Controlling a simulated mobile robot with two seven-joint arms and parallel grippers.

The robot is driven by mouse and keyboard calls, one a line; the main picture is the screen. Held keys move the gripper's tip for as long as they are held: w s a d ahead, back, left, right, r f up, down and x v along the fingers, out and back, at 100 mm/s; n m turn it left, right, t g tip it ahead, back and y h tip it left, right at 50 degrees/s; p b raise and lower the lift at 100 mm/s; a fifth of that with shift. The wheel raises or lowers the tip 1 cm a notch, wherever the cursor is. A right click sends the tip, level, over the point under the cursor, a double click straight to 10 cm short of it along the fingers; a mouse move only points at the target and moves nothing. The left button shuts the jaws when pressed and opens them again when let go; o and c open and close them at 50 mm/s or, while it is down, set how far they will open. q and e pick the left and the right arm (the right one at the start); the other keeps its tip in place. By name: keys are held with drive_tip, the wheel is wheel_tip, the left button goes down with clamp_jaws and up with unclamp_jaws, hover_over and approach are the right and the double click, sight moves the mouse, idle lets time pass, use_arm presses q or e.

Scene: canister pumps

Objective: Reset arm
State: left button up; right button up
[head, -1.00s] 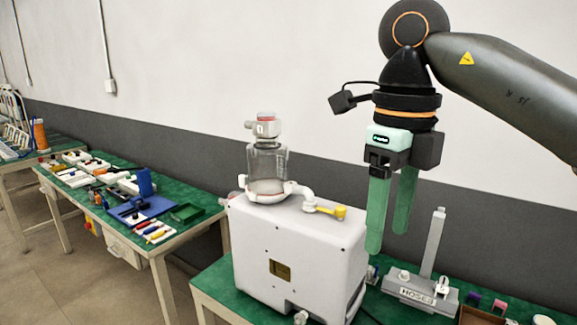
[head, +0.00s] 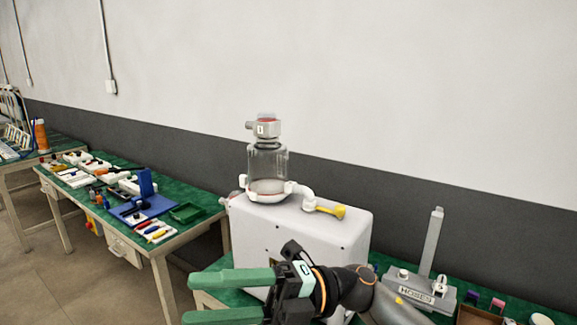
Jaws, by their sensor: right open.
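My right gripper (head: 226,297) is at the bottom centre of the head view, low in front of the white pump unit (head: 330,240). Its two green fingers point left, are spread apart and hold nothing. The gripper and wrist hide the lower front of the pump unit. A clear canister (head: 267,165) with a grey-white cap (head: 264,129) stands upright on top of the unit. A yellow-handled valve (head: 331,211) sits to the right of the canister. My left gripper is not in view.
A grey stand marked HOSES (head: 418,291) with an upright post is on the green bench at right, beside small coloured parts. A second green table (head: 110,210) at left carries a blue fixture (head: 146,200), a green tray (head: 187,212) and several small parts.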

drive_tip(key=w+d+f+m+t+y, duration=0.2)
drive_tip(key=w+d+f+m+t, duration=0.15)
drive_tip(key=m+t, duration=0.55)
drive_tip(key=w+d+f+m+t+y, duration=0.1)
drive_tip(key=w+d+f+m+t, duration=0.15)
drive_tip(key=w+m+t, duration=0.45)
drive_tip(key=d+f+m+t+h, duration=0.6)
drive_tip(key=f+m+t+h, duration=0.35)
drive_tip(key=f+m, duration=0.45)
drive_tip(key=s+d+f+m+g+h, duration=0.2)
drive_tip(key=s+d+f+m+h, duration=0.15)
drive_tip(key=f, duration=0.45)
drive_tip(key=s+d+f+m+g+h, duration=0.1)
drive_tip(key=s+d+f+m+h, duration=0.3)
drive_tip(key=f, duration=0.3)
drive_tip(key=s+d+f+m+g+h, duration=0.1)
drive_tip(key=s+d+f+g, duration=0.4)
drive_tip(key=s+f, duration=0.6)
drive_tip(key=shift+s+d+f+m+h, duration=0.45)
drive_tip(key=shift+d+h, duration=0.2)
drive_tip(key=shift+h, duration=0.25)
